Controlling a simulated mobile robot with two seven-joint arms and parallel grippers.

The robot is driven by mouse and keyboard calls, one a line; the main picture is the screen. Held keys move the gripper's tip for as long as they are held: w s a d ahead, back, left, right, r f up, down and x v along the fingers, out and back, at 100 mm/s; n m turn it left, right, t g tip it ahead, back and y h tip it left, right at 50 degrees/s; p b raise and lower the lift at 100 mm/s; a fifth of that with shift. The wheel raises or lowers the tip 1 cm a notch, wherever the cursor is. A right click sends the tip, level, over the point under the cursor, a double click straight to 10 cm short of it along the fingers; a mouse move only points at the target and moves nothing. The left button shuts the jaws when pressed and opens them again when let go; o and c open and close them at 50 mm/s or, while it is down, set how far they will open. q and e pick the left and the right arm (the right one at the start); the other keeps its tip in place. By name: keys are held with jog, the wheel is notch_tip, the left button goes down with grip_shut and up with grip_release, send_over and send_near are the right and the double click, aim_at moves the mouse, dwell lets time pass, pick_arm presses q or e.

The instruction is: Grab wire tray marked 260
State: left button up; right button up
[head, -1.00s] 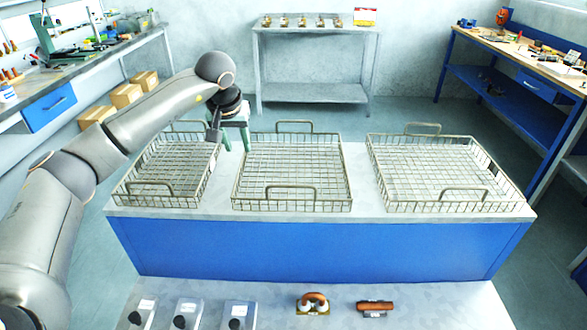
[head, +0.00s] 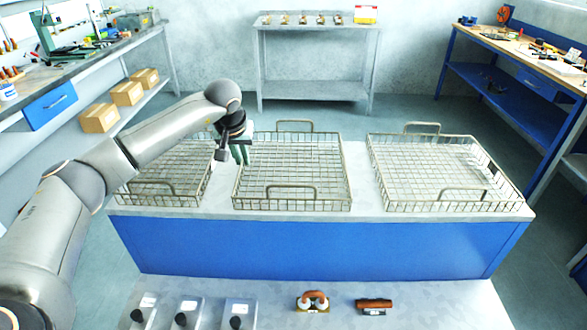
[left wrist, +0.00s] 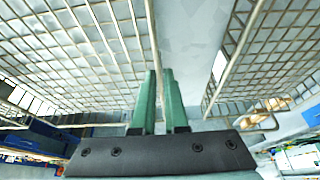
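Three empty wire trays stand on the blue-sided table: a narrow left tray (head: 147,197), a middle tray (head: 292,203) and a wide right tray (head: 455,206). Each has raised wire loop handles. I cannot read a 260 marking on any of them. Wire mesh lies on both sides. My right gripper is out of view.
The blue table (head: 320,247) has a bare strip between the middle and right trays. A nearer surface (head: 270,292) holds several grey blocks with black knobs and two brown-handled items (head: 313,301) (head: 374,306). Benches line both sides; a shelf table (head: 315,92) stands behind.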

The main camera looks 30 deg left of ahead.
pick_arm(q)
grip_shut()
jog(key=shift+r, duration=0.15)
dwell(1.0)
